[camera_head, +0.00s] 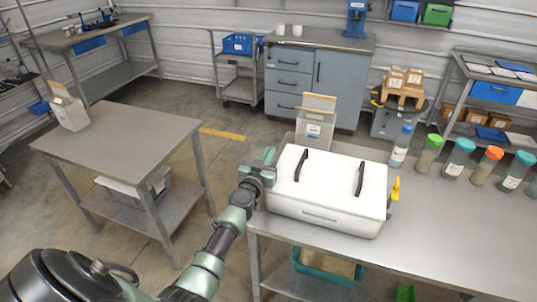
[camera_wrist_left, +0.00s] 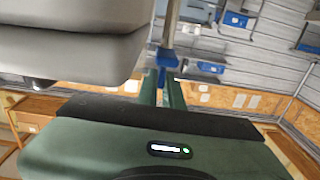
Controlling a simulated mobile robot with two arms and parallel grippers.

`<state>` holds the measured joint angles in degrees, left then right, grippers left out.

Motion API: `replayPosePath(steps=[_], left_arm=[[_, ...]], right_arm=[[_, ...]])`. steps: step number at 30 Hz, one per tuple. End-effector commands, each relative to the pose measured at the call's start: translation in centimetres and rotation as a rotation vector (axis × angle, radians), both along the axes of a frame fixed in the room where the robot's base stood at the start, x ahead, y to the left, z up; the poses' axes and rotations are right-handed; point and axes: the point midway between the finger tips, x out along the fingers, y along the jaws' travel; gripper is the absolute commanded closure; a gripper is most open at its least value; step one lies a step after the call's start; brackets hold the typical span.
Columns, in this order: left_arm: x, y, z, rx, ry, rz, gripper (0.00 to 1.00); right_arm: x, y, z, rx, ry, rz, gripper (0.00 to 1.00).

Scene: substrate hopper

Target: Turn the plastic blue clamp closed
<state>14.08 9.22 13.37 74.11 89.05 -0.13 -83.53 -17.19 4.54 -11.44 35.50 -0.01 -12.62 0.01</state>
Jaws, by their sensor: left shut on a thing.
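The substrate hopper is a white box (camera_head: 325,190) with two black handles on its lid, standing on the right-hand table. My left gripper (camera_head: 268,157) is at the left side of the box. In the left wrist view, my left gripper's green fingers (camera_wrist_left: 164,88) are shut on the blue clamp (camera_wrist_left: 166,58), which shows between and just past the fingertips. The box's grey-white side (camera_wrist_left: 70,50) is close by at the upper left there. The blue clamp is hidden by the gripper in the head view. A yellow clamp (camera_head: 395,190) sits on the box's right side. My right gripper is not in view.
A clear container with a cardboard flap (camera_head: 314,130) stands behind the box. Several lidded bottles (camera_head: 460,157) line the table's back right. A green bin (camera_head: 328,266) is on the shelf below. A separate table (camera_head: 125,145) stands at left, with a floor gap between.

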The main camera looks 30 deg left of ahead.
Motion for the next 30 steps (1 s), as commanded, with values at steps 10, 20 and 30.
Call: replayPosePath(steps=[10, 20, 30], left_arm=[[0.1, -0.4, 0.2, -0.002, 0.000, 0.130, 1.00], [0.4, -0.8, 0.2, -0.003, 0.001, 0.347, 1.00], [0.4, -0.8, 0.0, -0.001, 0.000, 0.479, 1.00]], right_arm=[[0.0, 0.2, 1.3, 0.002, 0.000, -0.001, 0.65], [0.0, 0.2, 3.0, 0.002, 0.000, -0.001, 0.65], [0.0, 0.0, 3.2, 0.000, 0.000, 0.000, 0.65]])
